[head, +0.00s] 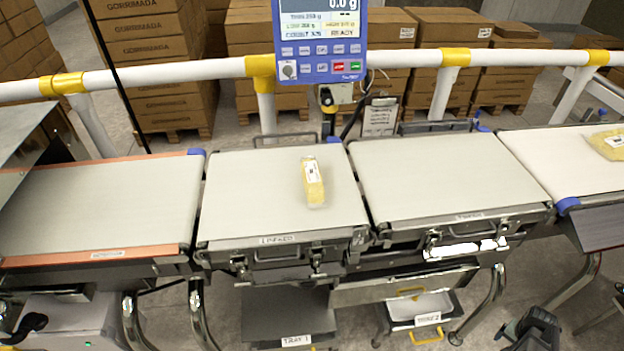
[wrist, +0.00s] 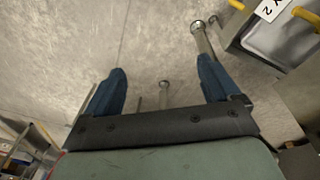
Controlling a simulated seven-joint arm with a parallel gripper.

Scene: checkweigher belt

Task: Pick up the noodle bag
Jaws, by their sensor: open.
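A yellow noodle bag (head: 313,182) with a white label lies on the middle belt section (head: 240,195) in the head view, right of that belt's centre. Its long side runs from back to front. A second yellow bag (head: 607,143) lies on the far right belt, cut by the picture edge. In the wrist view my gripper (wrist: 160,75) has its two blue fingers wide apart with nothing between them. It points at the bare floor, away from both bags. No bag shows in the wrist view.
A blue display unit (head: 320,40) and a white rail with yellow joints (head: 410,58) stand behind the belts. Below are tray 1 (head: 280,322) and tray 2 (head: 424,308); tray 2 also shows in the wrist view (wrist: 285,35). Boxes (head: 150,60) are stacked behind.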

